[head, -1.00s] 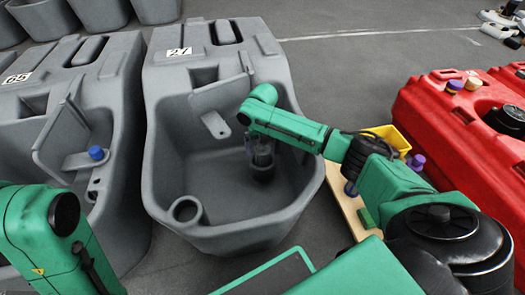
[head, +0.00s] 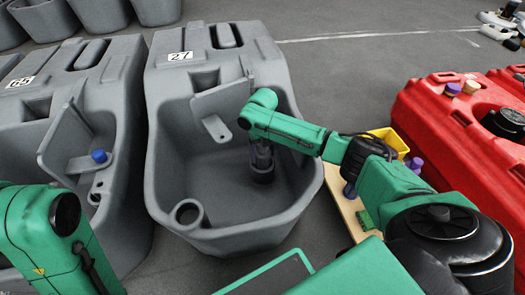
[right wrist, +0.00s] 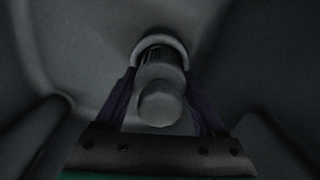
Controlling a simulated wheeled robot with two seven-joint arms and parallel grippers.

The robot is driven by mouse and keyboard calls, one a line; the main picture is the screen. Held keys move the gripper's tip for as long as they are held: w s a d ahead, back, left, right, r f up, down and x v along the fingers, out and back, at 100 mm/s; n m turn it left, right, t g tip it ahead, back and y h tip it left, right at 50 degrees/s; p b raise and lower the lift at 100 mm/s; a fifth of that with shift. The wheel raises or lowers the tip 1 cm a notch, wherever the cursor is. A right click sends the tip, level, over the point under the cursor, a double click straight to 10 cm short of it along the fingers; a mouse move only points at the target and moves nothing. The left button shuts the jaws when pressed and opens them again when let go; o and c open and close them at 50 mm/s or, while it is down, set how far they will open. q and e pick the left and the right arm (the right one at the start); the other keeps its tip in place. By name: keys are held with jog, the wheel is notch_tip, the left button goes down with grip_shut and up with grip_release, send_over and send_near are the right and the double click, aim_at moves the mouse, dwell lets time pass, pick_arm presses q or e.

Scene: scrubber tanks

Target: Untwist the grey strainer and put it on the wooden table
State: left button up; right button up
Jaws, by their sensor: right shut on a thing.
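The grey strainer (right wrist: 160,105) shows in the right wrist view as a rounded grey cylinder, its far end at a round grey ring (right wrist: 178,43). My right gripper (right wrist: 162,108) is shut on it, with a dark purple finger on each side. In the head view, my right gripper (head: 262,155) points down inside the grey tank marked 27 (head: 160,150), over a dark round fitting (head: 263,174). The strainer is mostly hidden there by the gripper. The wooden table (head: 338,200) shows partly behind my right arm. My left gripper is out of view; only its arm shows.
A second grey tank (head: 105,60) with a blue cap (head: 99,156) stands at left. A yellow bin (head: 388,140) and a purple item (head: 415,164) are by the table. A red tank (head: 425,110) stands at right. Tank walls surround the gripper closely.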

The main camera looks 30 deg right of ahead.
jog(key=shift+n, duration=0.6)
jog(key=shift+c, duration=0.2)
jog(key=shift+d+r+n+p, duration=0.1)
jog(key=shift+r+n+p, duration=0.05)
jog(key=shift+n+p, duration=0.4)
jog(key=shift+n, duration=0.95)
jog(key=shift+p, duration=0.3)
